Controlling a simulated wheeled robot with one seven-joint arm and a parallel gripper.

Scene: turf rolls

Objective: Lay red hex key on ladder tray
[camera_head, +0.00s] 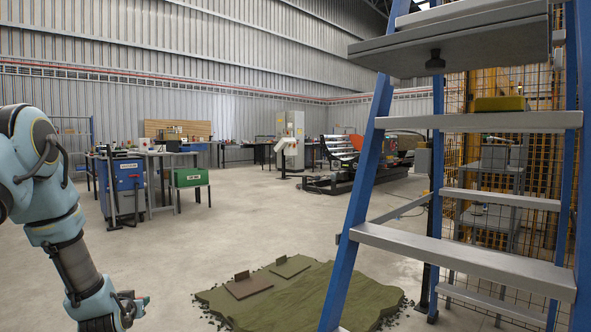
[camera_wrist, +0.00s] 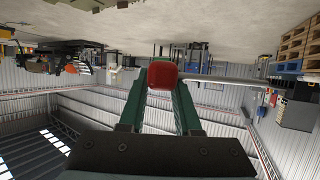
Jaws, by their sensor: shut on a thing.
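My gripper (camera_wrist: 162,88) is shut on the red hex key (camera_wrist: 163,74), which shows in the wrist view only as a blunt red end between the two green fingers. The rest of its shape is hidden. In the head view my gripper (camera_head: 133,302) is low at the left, over the floor, well apart from the ladder. The ladder tray (camera_head: 455,45) is a grey slab near the top of the blue ladder (camera_head: 357,200), at the upper right. I see it from below, so its top surface is hidden.
The ladder's grey steps (camera_head: 465,259) fill the right side. A blue cabinet (camera_head: 128,190) and green box (camera_head: 190,177) stand farther back. The middle floor is clear.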

